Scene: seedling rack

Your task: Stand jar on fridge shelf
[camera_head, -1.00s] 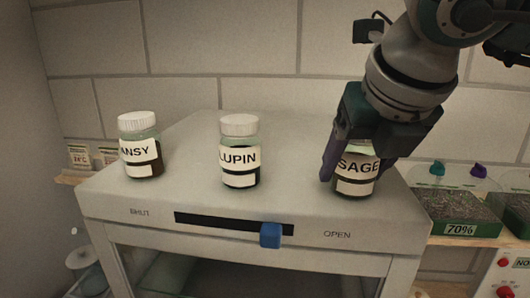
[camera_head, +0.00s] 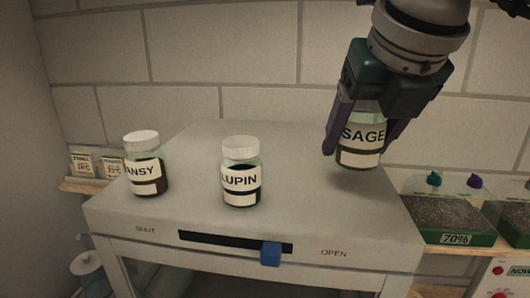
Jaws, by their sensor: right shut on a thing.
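The jar labelled SAGE (camera_head: 360,150) is a clear jar with dark contents, held upright between the fingers of my right gripper (camera_head: 362,135). It hangs a little above the right part of the white fridge top (camera_head: 300,190). The jar labelled LUPIN (camera_head: 240,180) stands on the middle of the top, and a jar labelled ANSY, its first letter out of sight, (camera_head: 146,170) stands at the left. Both have white lids. The fridge front carries a blue slider (camera_head: 270,254) near the OPEN end of a dark slot. The shelf inside is not clearly seen. My left gripper is not in view.
Planter trays with lids (camera_head: 452,212) stand on a wooden shelf at the right. Small seed cards (camera_head: 83,164) sit on a ledge at the left. A tiled wall (camera_head: 200,65) closes off the back. The fridge top between LUPIN and SAGE is clear.

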